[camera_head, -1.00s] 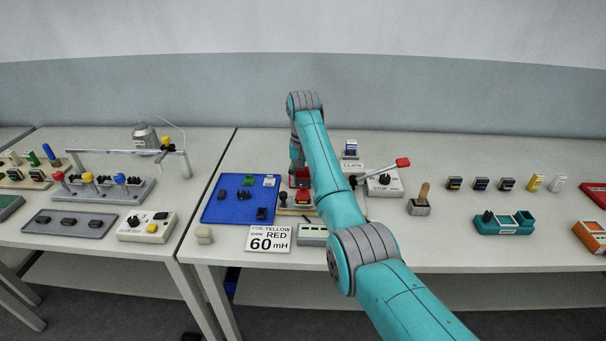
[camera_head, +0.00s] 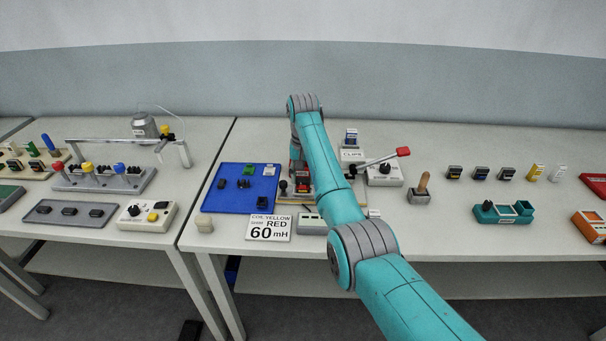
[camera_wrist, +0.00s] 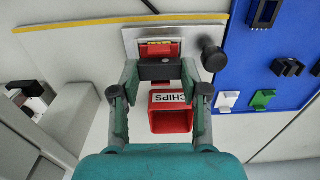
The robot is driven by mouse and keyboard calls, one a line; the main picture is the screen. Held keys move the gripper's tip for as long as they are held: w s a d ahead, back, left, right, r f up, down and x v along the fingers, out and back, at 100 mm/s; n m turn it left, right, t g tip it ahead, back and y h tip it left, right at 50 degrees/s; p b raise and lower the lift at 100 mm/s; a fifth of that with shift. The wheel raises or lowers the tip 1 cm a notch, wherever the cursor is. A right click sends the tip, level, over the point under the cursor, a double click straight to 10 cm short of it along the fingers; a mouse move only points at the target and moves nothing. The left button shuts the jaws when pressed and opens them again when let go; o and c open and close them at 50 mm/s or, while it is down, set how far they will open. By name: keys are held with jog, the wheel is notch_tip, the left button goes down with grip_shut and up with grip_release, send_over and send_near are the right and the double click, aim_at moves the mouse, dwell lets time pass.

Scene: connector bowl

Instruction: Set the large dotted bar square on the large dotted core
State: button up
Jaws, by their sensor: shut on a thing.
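My gripper (camera_wrist: 160,72) is shut on a dark bar (camera_wrist: 158,71), held crosswise between the fingertips in the wrist view. Just beyond the bar in that view is a red-wound core (camera_wrist: 159,50) in a grey metal fixture (camera_wrist: 133,42), with yellow at its far side. The bar appears close against the red part, but I cannot tell whether they touch or whether the bar is square. No dots are legible on either. In the head view my arm covers most of the gripper and the fixture.
A red box marked CHIPS (camera_wrist: 170,112) lies below the bar in the wrist view. A black knob (camera_wrist: 214,57) stands right of the fixture. The blue tray (camera_head: 225,204) holds dark parts and clips. A red-handled lever (camera_head: 403,152) and STOP box (camera_head: 384,172) stand right.

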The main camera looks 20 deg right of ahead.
jog(key=shift+f, duration=0.1)
jog(key=o, duration=1.2)
